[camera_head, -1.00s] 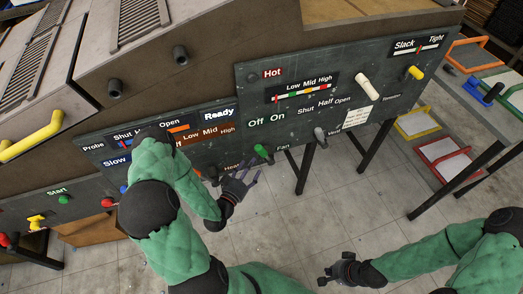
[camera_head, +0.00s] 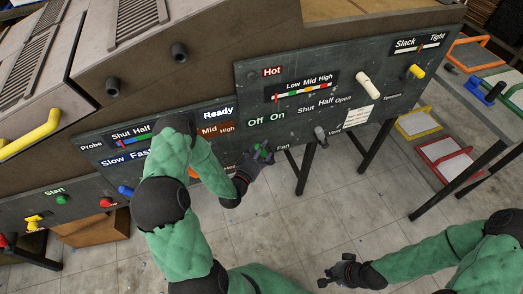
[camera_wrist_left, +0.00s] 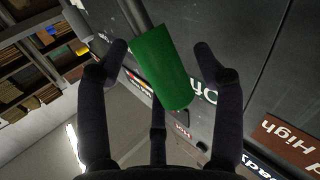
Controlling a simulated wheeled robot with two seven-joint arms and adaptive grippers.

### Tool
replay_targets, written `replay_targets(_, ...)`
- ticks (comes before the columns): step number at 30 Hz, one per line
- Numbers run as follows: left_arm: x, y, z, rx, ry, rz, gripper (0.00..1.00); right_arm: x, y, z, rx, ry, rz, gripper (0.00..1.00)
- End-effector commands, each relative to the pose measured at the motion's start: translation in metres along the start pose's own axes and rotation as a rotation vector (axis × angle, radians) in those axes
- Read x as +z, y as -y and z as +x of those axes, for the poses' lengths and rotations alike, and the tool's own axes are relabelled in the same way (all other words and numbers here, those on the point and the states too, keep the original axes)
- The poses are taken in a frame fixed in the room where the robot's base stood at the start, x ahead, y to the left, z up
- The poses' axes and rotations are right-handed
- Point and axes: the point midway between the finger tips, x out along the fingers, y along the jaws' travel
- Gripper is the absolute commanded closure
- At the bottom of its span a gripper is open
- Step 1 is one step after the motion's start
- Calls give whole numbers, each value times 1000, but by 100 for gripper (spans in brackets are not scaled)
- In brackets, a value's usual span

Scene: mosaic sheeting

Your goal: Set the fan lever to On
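The green fan lever (camera_head: 263,149) is on the dark control panel beside the "Fan" label, below the "Off" and "On" words. In the head view its handle leans up and left, on the "Off" side, and is partly covered by my gripper. In the left wrist view the green handle (camera_wrist_left: 163,68) lies between the spread fingers, with no clear contact. My left gripper (camera_head: 259,157) is open around the lever. My right gripper (camera_head: 332,271) is open and empty, low over the floor, away from the panel.
A grey vent lever (camera_head: 320,134) stands close to the right of the fan lever. My left arm hides part of the lower panel. The floor in front is clear.

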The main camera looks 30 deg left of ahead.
Motion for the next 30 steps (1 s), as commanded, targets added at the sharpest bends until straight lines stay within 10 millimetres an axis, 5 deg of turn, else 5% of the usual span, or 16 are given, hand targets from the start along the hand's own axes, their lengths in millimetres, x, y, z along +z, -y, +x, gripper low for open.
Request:
replay_targets(1, 0, 0, 0, 0, 0, 0, 51, 0, 0, 0, 0, 0, 0, 100)
replay_targets(6, 0, 0, 0, 0, 0, 0, 99, 0, 0, 0, 0, 0, 0, 100)
replay_targets(17, -3, -4, 3, -8, 28, 27, 100, 0, 2, -6, 0, 0, 0, 100)
replay_targets(30, -5, -31, 30, -75, 250, 239, 100, 1, 13, -36, 0, 0, 0, 100)
